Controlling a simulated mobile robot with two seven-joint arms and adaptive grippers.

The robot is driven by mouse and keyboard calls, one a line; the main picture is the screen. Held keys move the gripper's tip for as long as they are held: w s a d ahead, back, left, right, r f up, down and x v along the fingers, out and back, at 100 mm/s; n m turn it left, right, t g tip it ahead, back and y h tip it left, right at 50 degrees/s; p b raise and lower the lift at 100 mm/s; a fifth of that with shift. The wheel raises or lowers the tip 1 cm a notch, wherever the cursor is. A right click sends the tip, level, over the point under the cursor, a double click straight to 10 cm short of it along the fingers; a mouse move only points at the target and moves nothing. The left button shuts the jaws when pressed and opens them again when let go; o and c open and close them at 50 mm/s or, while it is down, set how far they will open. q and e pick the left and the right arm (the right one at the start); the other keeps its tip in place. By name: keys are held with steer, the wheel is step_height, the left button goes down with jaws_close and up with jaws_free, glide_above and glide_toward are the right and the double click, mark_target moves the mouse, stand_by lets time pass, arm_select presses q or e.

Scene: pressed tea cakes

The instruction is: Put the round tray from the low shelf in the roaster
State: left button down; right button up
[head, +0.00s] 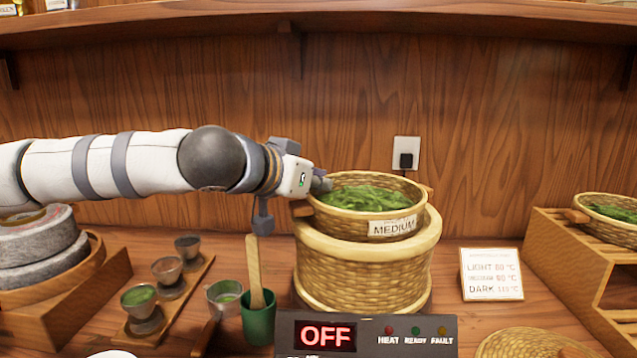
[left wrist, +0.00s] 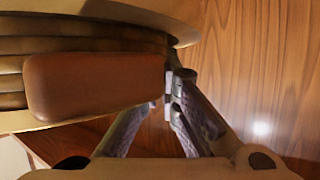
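A round woven tray (head: 365,197) of green leaves, labelled MEDIUM, sits at the top of the woven roaster drum (head: 362,275). Whether it is fully seated I cannot tell. Its left wooden handle (head: 303,208) shows large in the left wrist view (left wrist: 95,85). My left gripper (head: 322,183) is at the tray's left rim, just above and beside that handle. In the left wrist view its fingertips (left wrist: 172,90) are together beside the handle's end, with nothing seen between them. The handle hides part of one finger. My right gripper is not in view.
Another leaf tray (head: 612,208) stands on the wooden rack (head: 570,250) at right. An OFF panel (head: 365,335) is in front.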

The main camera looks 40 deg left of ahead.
arm_select(q)
steer(key=shift+f, duration=0.15)
steer(key=c, duration=1.8)
jaws_free()
steer(key=shift+s+r, duration=0.1)
steer(key=shift+r, duration=0.1)
steer(key=v, duration=1.2)
steer(key=shift+d+f, duration=0.1)
